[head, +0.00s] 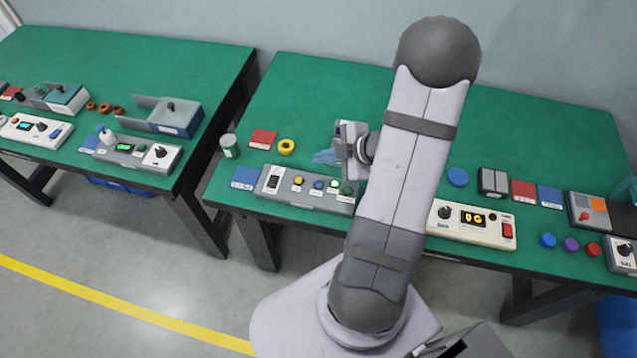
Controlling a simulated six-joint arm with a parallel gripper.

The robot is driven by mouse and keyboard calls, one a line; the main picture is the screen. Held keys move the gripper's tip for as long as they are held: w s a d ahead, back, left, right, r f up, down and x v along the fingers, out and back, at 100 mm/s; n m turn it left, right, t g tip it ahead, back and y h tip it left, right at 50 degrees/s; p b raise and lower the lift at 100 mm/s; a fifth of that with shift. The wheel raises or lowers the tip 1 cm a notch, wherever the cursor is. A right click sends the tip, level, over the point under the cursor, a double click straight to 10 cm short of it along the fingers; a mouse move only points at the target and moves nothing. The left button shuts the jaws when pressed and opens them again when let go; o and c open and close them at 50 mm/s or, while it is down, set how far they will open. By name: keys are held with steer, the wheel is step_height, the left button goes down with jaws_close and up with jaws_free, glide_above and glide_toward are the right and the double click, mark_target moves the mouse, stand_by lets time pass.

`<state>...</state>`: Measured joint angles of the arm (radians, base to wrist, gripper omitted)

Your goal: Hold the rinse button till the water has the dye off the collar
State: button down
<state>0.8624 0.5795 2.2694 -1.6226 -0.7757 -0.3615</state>
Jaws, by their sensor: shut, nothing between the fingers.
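I cannot make out the collar, dye or water, nor any touch on a button.
A yellow ring (287,147), a red card (263,138), a blue card (244,178) and a can (229,146) lie left of my gripper. A pale panel with an orange display (473,218) stands right of my arm. The table's back left is clear.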

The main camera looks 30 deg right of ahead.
steer(key=shift+f, duration=0.15)
stand_by(0.3)
steer(key=b, duration=0.8)
glide_above(318, 184)
steer(key=s, duration=0.1)
steer(key=f, duration=0.7)
steer(key=shift+s+d, duration=0.15)
steer(key=shift+d, duration=0.25)
steer(key=shift+f+b, duration=0.4)
steer(key=shift+f, duration=0.4)
steer(key=shift+f, duration=0.1)
steer(key=shift+f, duration=0.35)
steer(key=shift+f+b, duration=0.35)
steer(key=shift+b, duration=0.05)
stand_by(3.7)
